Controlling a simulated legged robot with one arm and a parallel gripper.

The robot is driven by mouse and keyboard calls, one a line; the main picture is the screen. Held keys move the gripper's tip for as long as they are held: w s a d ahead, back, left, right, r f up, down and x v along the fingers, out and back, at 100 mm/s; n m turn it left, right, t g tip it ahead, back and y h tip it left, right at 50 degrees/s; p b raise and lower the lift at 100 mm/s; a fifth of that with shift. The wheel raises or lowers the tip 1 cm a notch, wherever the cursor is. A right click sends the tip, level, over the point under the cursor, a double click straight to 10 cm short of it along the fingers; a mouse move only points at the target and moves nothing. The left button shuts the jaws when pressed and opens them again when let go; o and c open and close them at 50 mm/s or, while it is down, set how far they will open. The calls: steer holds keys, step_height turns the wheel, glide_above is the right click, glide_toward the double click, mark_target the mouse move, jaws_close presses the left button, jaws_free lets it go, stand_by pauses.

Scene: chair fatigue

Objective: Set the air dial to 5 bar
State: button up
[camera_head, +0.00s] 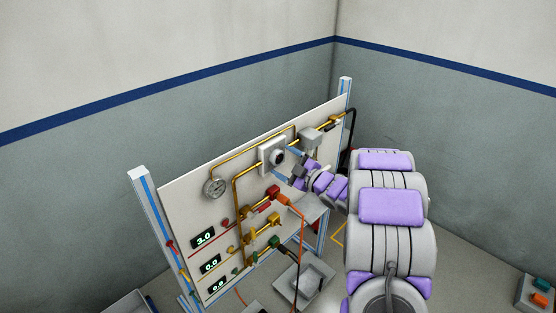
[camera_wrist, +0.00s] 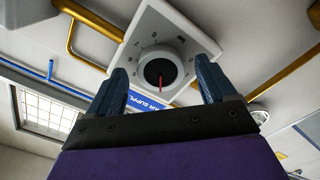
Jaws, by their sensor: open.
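The air dial is a dark round knob on a white square plate (camera_head: 264,152), high on the panel in the head view. In the wrist view the dial (camera_wrist: 158,70) has a red pointer, which points down in the picture. My gripper (camera_head: 288,164) is in front of the dial. In the wrist view my gripper (camera_wrist: 162,66) is open, with one dark finger on each side of the knob. I cannot tell whether the fingers touch it.
A round pressure gauge (camera_head: 214,187) sits left of the dial; its reading is too small. The top display (camera_head: 203,238) reads 3.0, and two below read 0.0. Yellow pipes, coloured valves and an orange cable are close below the gripper. A blue label (camera_wrist: 146,102) shows beside the dial.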

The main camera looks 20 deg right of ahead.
mark_target(280, 159)
steer(key=shift+x, duration=1.7)
steer(key=shift+c, duration=0.5)
steer(key=c, duration=0.9)
